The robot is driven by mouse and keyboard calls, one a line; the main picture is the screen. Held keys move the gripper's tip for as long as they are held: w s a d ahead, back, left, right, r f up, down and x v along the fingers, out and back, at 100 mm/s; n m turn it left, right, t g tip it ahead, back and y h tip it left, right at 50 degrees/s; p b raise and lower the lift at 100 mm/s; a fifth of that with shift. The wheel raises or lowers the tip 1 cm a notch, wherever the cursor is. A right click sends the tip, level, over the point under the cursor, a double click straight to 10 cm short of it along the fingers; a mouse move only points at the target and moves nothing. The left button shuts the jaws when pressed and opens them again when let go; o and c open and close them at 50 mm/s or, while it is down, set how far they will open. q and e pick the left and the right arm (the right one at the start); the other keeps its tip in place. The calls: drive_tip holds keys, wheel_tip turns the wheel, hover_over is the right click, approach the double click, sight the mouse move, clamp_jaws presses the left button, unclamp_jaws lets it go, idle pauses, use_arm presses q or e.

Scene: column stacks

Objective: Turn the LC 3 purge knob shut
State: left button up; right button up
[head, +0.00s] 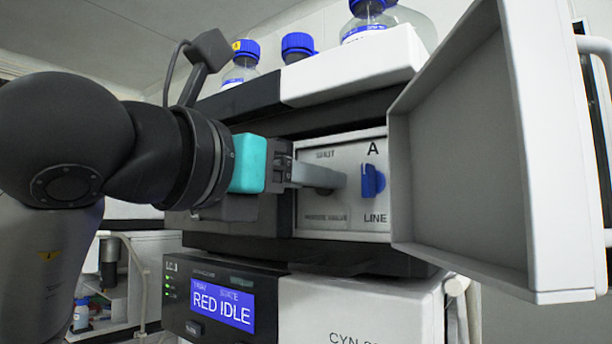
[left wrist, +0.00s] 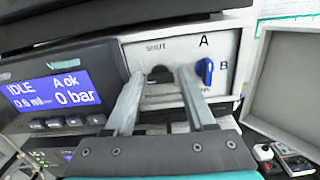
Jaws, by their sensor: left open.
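The purge knob (left wrist: 160,75) is a dark knob on a pale valve panel (left wrist: 225,98), under the word SHUT, in the left wrist view. In the head view the panel (head: 308,215) shows too, with the knob mostly hidden behind a finger. My left gripper (left wrist: 161,74) is open, its two grey fingers pointing at the panel on either side of the knob. I cannot tell whether they touch it. The gripper also shows in the head view (head: 335,180). My right gripper is not in view.
A blue selector knob (head: 373,181) marked A and LINE sits just right of the fingers. An open door (head: 465,150) stands out at the right. Bottles with blue caps (head: 298,46) stand on top. A display (head: 222,304) below, near an LC 3 label, reads IDLE.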

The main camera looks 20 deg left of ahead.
use_arm(q)
clamp_jaws()
drive_tip(key=shift+m, duration=0.4)
drive_tip(key=m+b, duration=0.1)
drive_tip(key=m, duration=0.1)
drive_tip(key=shift+m, duration=0.4)
drive_tip(key=m+b, duration=0.1)
drive_tip(key=m, duration=0.3)
drive_tip(key=shift+s+d+f+m+b, duration=0.1)
drive_tip(key=shift+m+b, duration=0.2)
drive_tip(key=m, duration=0.9)
drive_tip(key=shift+d+f+b, duration=0.1)
drive_tip(key=shift+b, duration=0.25)
unclamp_jaws()
